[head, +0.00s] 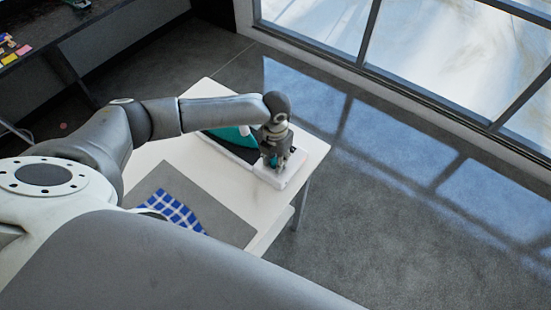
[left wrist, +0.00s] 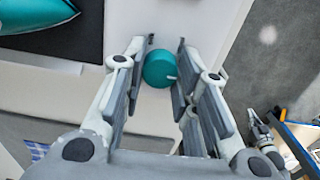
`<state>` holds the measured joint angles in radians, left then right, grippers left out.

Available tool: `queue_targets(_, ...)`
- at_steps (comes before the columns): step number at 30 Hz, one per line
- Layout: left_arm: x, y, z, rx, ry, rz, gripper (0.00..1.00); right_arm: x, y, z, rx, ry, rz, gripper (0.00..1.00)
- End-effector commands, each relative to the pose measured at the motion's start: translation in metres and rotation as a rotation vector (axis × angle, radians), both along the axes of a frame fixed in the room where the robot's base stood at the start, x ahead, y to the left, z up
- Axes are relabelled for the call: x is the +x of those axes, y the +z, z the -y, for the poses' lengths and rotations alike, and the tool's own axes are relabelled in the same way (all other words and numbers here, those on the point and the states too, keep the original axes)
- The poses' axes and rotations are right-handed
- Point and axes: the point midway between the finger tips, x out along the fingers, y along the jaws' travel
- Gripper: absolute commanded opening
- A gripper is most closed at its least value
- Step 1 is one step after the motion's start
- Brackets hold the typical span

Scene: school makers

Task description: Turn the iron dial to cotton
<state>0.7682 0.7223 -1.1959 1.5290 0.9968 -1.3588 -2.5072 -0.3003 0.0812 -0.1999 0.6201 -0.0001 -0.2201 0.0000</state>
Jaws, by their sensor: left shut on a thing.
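The iron dial is a round teal knob (left wrist: 158,70) with a small pale mark on its right side, seen in the left wrist view. It sits on a white base (head: 292,172) at the table's far right corner in the head view. My left gripper (head: 273,162) points down over the dial. Its two fingers (left wrist: 166,68) are on either side of the knob and shut on it. The teal iron body (left wrist: 35,15) lies on a dark pad beside the dial, partly hidden by my arm in the head view.
The white table (head: 150,155) carries a grey mat (head: 215,200) with a blue-and-white checked cloth (head: 172,208). The floor to the right, below the large window, is clear. A dark shelf with small colourful items (head: 12,48) stands at the upper left.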

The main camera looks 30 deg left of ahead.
Motion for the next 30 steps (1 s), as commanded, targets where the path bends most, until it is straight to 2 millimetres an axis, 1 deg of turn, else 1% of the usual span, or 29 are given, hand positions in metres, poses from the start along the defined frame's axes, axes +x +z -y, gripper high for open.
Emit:
queue_targets(5,0.001,0.001,-0.0001,0.0,-0.029,0.003,0.04,0.0001,-0.0005,0.0001,0.0,0.0,0.0,0.0)
queue_targets(17,0.0011,0.0011,-0.0002,0.001,-0.035,0.003,0.04,0.0,-0.0005,0.0,0.0,0.0,0.0,0.0)
queue_targets(18,0.0011,0.0011,-0.0002,0.001,-0.035,0.003,0.3,0.0001,-0.0005,0.0,0.0,0.0,0.0,0.0)
queue_targets(23,0.0007,0.0007,-0.0002,0.001,-0.034,0.002,0.51,0.0001,-0.0005,-0.0001,0.0,0.0,0.0,0.0)
queue_targets(30,0.0003,0.0002,-0.0002,0.001,-0.034,0.001,0.51,0.0002,-0.0006,-0.0003,0.0,0.0,0.0,0.0)
